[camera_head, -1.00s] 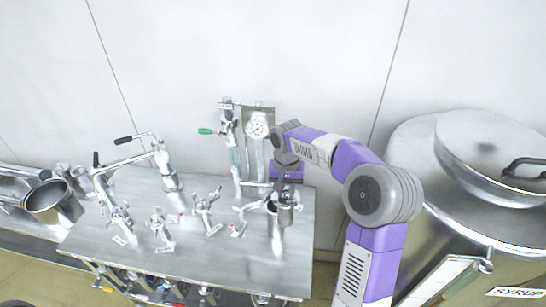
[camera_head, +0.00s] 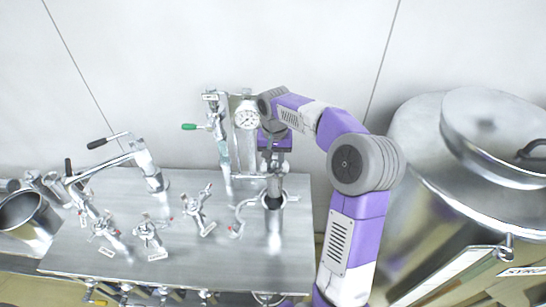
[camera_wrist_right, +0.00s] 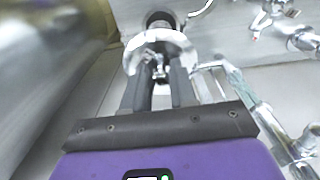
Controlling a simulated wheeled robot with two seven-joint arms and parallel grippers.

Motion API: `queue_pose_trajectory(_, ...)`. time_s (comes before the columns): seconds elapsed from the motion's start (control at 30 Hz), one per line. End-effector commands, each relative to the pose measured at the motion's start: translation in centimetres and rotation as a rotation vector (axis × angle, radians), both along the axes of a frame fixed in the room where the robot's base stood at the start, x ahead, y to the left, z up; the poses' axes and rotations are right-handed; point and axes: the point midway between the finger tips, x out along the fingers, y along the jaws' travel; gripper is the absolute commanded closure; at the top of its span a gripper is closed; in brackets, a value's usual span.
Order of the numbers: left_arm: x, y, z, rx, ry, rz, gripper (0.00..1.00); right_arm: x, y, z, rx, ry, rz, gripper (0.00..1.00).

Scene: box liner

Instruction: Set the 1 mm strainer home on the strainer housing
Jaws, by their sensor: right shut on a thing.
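My right gripper (camera_head: 275,170) comes down from the purple arm above the right part of the steel table. It is shut on the 1 mm strainer (camera_head: 274,186), a slim metal piece hanging roughly upright. In the right wrist view the fingers (camera_wrist_right: 163,92) close on it behind a bright round flange (camera_wrist_right: 133,56). The strainer housing (camera_head: 274,225), an upright steel cylinder with a dark open mouth, is directly below in the head view. The strainer's lower end is at the mouth; I cannot tell whether it is inside or just above. My left gripper is not in view.
Several small valves (camera_head: 198,207) stand to the left. A steel pot (camera_head: 28,222) is at the far left, a large syrup tank (camera_head: 425,140) at the right.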

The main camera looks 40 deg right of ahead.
Motion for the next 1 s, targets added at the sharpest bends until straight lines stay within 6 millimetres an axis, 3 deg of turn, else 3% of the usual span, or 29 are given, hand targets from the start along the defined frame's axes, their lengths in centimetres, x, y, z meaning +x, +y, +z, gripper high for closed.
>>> queue_pose_trajectory(1.0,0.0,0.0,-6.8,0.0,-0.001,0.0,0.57,0.1,0.1,-8.8,0.0,-0.003,0.002,1.0)
